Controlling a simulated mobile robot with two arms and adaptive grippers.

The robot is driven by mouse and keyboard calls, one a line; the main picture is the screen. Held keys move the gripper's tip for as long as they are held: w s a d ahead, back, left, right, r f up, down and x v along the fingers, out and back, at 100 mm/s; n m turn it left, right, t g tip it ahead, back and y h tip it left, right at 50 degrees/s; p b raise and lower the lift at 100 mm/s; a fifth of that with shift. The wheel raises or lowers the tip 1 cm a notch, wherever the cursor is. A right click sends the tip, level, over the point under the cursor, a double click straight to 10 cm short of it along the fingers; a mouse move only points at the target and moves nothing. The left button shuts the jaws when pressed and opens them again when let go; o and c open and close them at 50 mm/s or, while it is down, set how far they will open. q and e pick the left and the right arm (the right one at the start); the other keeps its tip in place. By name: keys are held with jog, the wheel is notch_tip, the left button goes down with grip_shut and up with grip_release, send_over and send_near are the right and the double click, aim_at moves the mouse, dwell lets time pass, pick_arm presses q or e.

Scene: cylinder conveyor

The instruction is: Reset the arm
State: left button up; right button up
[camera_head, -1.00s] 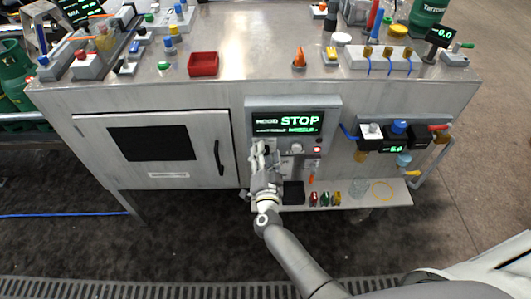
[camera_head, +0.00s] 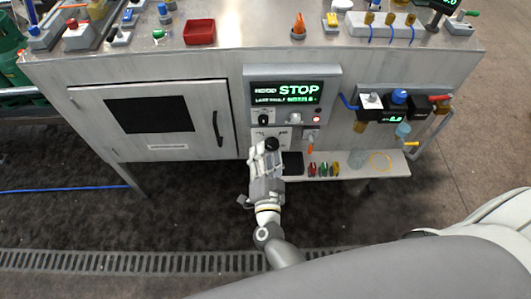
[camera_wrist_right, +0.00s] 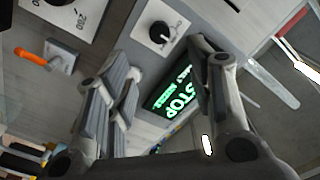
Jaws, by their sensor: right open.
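My right gripper (camera_head: 265,156) is open and empty. In the head view it is below and in front of the control panel (camera_head: 333,82) of the grey machine, pointing at it. In the right wrist view its two fingers stand apart (camera_wrist_right: 165,62), with the lit STOP display (camera_wrist_right: 174,98) visible between them and a black knob (camera_wrist_right: 160,33) beyond. The display (camera_head: 290,94) also shows in the head view. Whether the fingers touch the panel cannot be told, but nothing is held between them. My left gripper is not in view.
A shelf (camera_head: 330,172) with small coloured parts and a black box (camera_head: 292,163) lies right of the gripper. A cabinet door (camera_head: 150,122) with a handle is at left. A red tray (camera_head: 199,32) sits on the bench top. The dark floor in front is open.

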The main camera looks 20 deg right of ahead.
dwell(0.3)
jog(key=s+a+f+n+g+y, duration=0.1)
jog(key=s+f+n+g+y, duration=0.2)
jog(key=f, duration=0.5)
jog(key=s+a+f+n+g+y+p, duration=0.15)
jog(key=s+f+n, duration=0.3)
jog(key=f, duration=0.45)
jog(key=s+a+f+n+g+y, duration=0.1)
jog(key=s+f+n+g+y, duration=0.15)
jog(key=s+f, duration=0.4)
jog(key=s+d+f+n+g, duration=0.1)
jog(key=s+d+f+g, duration=0.2)
jog(key=s, duration=0.5)
jog(key=s+d+f+n+g+h, duration=0.1)
jog(key=s+d+f+n+g, duration=0.1)
jog(key=s+d+f, duration=0.3)
jog(key=s+d+f+n+g+h, duration=0.1)
jog(key=s+d+f+g, duration=0.3)
jog(key=s+f, duration=0.4)
jog(key=s+d, duration=0.1)
jog(key=s, duration=0.4)
jog(key=shift+f+n+p, duration=0.2)
jog(key=shift+n+p, duration=0.1)
jog(key=shift+w+a, duration=0.1)
jog(key=shift+c, duration=0.2)
